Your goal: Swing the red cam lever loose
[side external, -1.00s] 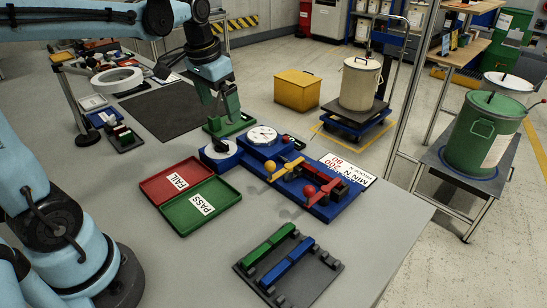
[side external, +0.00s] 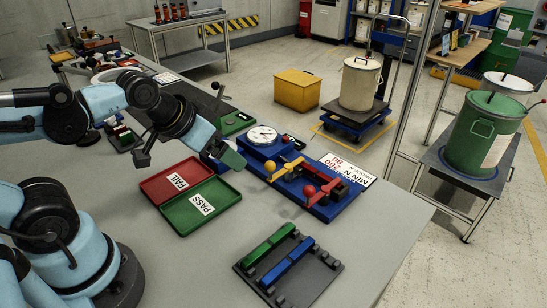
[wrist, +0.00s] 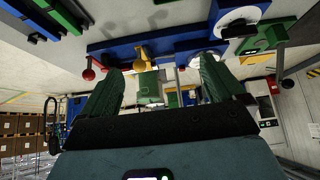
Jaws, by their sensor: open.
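The red cam lever (side external: 322,192) with its red ball knob sits at the right end of a blue base (side external: 320,212). In the wrist view its red ball (wrist: 88,74) shows left of my fingers, in an upside-down picture. A yellow lever (side external: 285,169) with a yellow ball sits beside it on the same base, and its ball (wrist: 138,65) shows between my fingertips in the wrist view. My gripper (side external: 232,158) points right, left of the yellow lever and apart from the red one. In the wrist view its two green fingers (wrist: 160,75) are spread, with nothing between them.
A white dial gauge (side external: 262,135) stands behind the levers. A green stand (side external: 235,122) with a black-knobbed lever is beyond my gripper. Red FAIL (side external: 163,193) and green PASS (side external: 182,222) trays lie below it. A grey plate (side external: 318,282) with green and blue bars lies in front.

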